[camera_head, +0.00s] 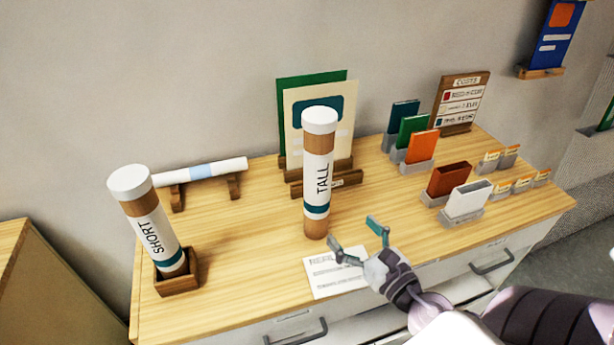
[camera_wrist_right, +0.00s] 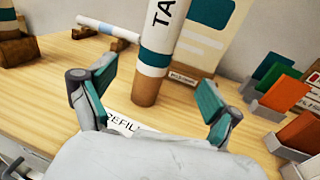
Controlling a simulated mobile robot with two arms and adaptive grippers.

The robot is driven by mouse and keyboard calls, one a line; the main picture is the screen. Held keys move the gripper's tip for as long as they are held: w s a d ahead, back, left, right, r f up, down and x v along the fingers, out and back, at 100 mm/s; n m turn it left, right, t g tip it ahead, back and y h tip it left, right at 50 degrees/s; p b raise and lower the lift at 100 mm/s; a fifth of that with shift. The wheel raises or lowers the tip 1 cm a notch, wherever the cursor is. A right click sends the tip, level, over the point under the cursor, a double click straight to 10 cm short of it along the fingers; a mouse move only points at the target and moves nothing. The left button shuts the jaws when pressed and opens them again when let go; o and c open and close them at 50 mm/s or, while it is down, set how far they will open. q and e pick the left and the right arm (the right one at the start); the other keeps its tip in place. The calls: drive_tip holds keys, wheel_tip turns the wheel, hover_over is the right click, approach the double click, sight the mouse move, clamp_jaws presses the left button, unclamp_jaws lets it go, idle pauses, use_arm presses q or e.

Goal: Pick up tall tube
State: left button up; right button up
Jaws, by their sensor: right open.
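The tall tube (camera_head: 318,170) stands upright on the wooden table, brown with a white cap, a white label reading TALL and a teal band. Its lower part also shows in the right wrist view (camera_wrist_right: 157,55). My right gripper (camera_head: 357,238) is open and empty, just to the right of the tube's base and in front of it. In the right wrist view its two teal-padded fingers (camera_wrist_right: 152,92) are spread, with the tube's base beyond and between them, apart from both. My left gripper is not in view.
A short tube (camera_head: 150,225) leans in a wooden holder at the left. A white roll (camera_head: 205,172) lies on a rack behind. Green and cream boards (camera_head: 335,105) stand behind the tall tube. Coloured cards (camera_head: 422,147) in stands fill the right. A paper sheet (camera_head: 328,278) lies under my gripper.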

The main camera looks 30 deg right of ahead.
sight(325, 198)
drive_tip(key=w+p, duration=0.1)
drive_tip(key=w, duration=0.1)
drive_tip(key=w+p, duration=0.1)
drive_tip(key=w, duration=0.1)
drive_tip(key=w+p, duration=0.1)
drive_tip(key=w, duration=0.2)
drive_tip(key=shift+r, duration=0.4)
drive_tip(key=shift+w+f, duration=0.1)
drive_tip(key=shift+w, duration=0.2)
drive_tip(key=shift+w+r+p, duration=0.2)
drive_tip(key=shift+w+p, duration=0.25)
drive_tip(key=shift+w, duration=0.1)
drive_tip(key=shift+w+r+p, duration=0.15)
drive_tip(key=shift+w+p, duration=0.3)
drive_tip(key=shift+w, duration=0.05)
drive_tip(key=shift+w+f+p, duration=0.15)
drive_tip(key=shift+w+p, duration=0.2)
drive_tip(key=shift+w, duration=0.9)
drive_tip(key=shift+w+f, duration=0.1)
drive_tip(key=shift+w, duration=0.25)
drive_tip(key=shift+w+f, duration=0.1)
drive_tip(key=shift+c, duration=1.1)
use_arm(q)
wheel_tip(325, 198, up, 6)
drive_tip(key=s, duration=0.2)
use_arm(e)
drive_tip(key=c, duration=1.1)
